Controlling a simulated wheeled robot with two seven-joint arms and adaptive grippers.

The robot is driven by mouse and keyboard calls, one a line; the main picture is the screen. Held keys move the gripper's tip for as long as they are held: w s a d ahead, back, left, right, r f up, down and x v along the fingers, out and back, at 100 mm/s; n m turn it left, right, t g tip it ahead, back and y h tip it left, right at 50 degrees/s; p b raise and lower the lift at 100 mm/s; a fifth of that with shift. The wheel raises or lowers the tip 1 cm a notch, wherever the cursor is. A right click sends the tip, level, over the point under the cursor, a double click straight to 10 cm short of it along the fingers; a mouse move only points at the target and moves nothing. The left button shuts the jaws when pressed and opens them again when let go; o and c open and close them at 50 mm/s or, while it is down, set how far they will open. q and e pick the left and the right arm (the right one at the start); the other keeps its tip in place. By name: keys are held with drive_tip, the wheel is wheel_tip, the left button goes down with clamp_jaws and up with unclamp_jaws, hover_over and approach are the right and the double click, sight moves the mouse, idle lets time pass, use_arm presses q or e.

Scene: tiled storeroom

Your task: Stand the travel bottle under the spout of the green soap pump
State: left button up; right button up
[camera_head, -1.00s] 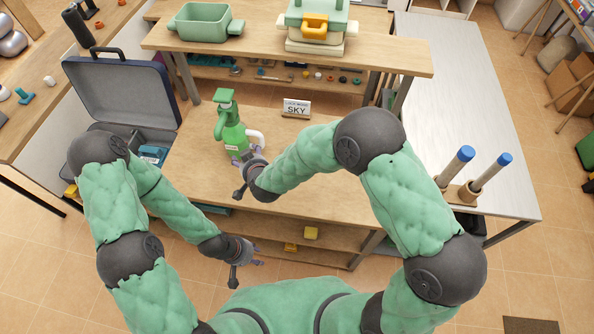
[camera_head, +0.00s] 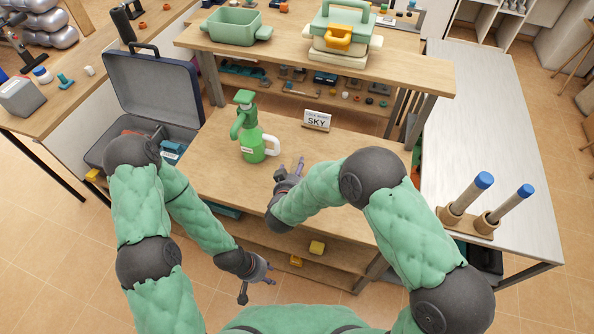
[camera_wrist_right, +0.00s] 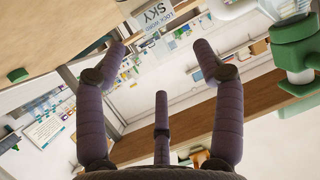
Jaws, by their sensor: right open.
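The green soap pump (camera_head: 251,143) stands upright on the wooden bench, its head pointing left. A white curved piece (camera_head: 272,145) shows at its right side; I cannot tell whether it is a handle or part of the travel bottle. No separate travel bottle can be made out. My right gripper (camera_head: 290,170) is to the right of the pump, apart from it. In the right wrist view its fingers (camera_wrist_right: 160,62) are spread and empty, with green and clear pump parts (camera_wrist_right: 298,50) at the right edge. My left gripper (camera_head: 264,275) hangs low before the bench, fingers apart and empty.
A SKY sign (camera_head: 316,120) stands behind my right gripper. An open case (camera_head: 150,90) is at the left. A raised shelf (camera_head: 290,62) holds a green tub (camera_head: 237,27) and stacked boxes. Two blue-capped tubes (camera_head: 467,193) stand at right. The bench's middle front is clear.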

drive_tip(key=x, duration=0.1)
drive_tip(key=b+x, duration=0.1)
drive_tip(key=x, duration=0.3)
drive_tip(key=shift+d+f+b, duration=0.25)
drive_tip(key=shift+d+b, duration=0.1)
drive_tip(key=c, duration=1.3)
drive_tip(key=shift+o, duration=0.2)
drive_tip(key=shift+r, duration=0.15)
